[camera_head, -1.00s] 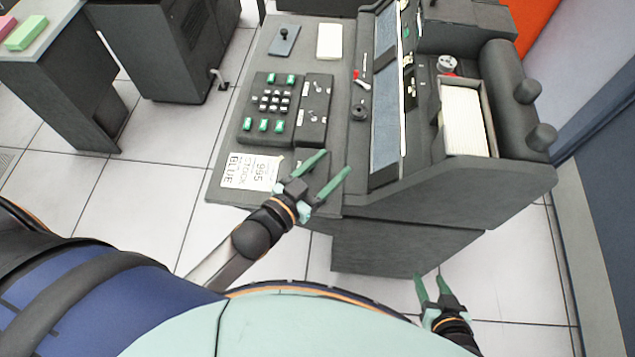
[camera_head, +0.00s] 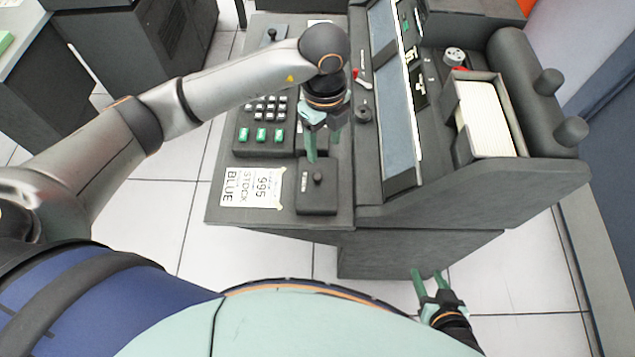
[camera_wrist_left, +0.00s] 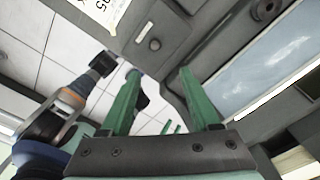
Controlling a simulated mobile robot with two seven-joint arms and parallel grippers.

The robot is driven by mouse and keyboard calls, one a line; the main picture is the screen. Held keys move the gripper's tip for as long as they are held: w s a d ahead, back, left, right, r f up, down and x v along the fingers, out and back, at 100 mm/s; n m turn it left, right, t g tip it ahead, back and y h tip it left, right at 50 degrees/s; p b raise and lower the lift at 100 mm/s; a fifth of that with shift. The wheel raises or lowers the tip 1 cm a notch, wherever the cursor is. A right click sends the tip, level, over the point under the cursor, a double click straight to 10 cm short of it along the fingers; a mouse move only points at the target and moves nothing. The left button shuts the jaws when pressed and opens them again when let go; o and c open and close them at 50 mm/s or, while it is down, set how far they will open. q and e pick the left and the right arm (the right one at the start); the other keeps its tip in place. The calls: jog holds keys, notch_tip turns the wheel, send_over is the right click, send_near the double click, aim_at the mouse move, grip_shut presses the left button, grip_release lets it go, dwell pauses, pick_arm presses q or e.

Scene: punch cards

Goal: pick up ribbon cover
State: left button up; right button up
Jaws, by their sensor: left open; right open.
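A small dark box with a round knob (camera_head: 317,190) sits at the front right of the desk surface, beside the printed sheet. It also shows ahead of my left fingers in the left wrist view (camera_wrist_left: 154,45). I cannot tell whether this box or another part is the ribbon cover. My left gripper (camera_head: 322,153) is open and empty, with green fingers hanging pointed down just behind the box in the head view. The open fingers also show in the left wrist view (camera_wrist_left: 160,75). My right gripper (camera_head: 428,274) is open and empty, low in front of the machine.
A keypad with green keys (camera_head: 262,118) is partly hidden behind my left arm. The printed sheet (camera_head: 252,187) lies at the desk's front left. A sloped machine panel (camera_head: 392,110) rises to the right, with a card hopper (camera_head: 463,150) beyond it. Tiled floor lies in front.

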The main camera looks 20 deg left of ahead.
pick_arm(q)
send_over(317, 176)
jog(key=f, duration=0.7)
jog(key=shift+w+d, duration=0.25)
jog(key=shift+d, duration=0.15)
jog(key=f, duration=0.2)
jog(key=f+p, duration=0.1)
jog(key=f, duration=0.1)
jog(key=shift+s+a+f, duration=0.1)
jog(key=shift+s+a, duration=0.15)
jog(key=shift+a, duration=0.15)
jog(key=shift+f, duration=0.5)
grip_shut()
jog(key=shift+r, duration=0.1)
